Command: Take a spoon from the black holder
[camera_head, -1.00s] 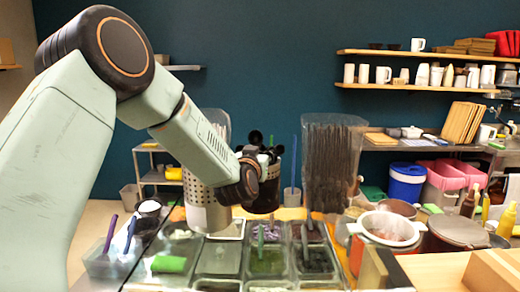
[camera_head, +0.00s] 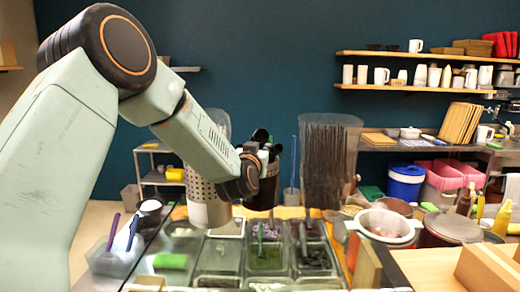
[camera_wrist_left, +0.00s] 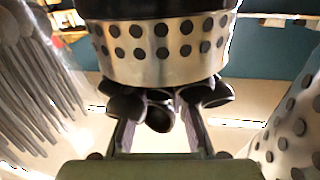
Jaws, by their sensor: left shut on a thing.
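The black holder (camera_head: 264,194) stands behind the food trays, with black spoons (camera_head: 260,136) sticking up out of its top. My left gripper (camera_head: 268,158) is at the spoons, just above the holder's rim, and partly hidden by its own wrist. In the left wrist view the holder's perforated metal band (camera_wrist_left: 160,40) fills the top, with several dark spoon heads (camera_wrist_left: 125,107) below it. There my left gripper (camera_wrist_left: 160,122) has its two fingers around one black spoon (camera_wrist_left: 160,117), shut on it. My right gripper is not in view.
A perforated metal canister (camera_head: 206,202) stands close left of the holder. A clear container of dark sticks (camera_head: 328,160) and a thin cup with a blue straw (camera_head: 292,196) stand to its right. Trays of toppings (camera_head: 266,258) lie in front.

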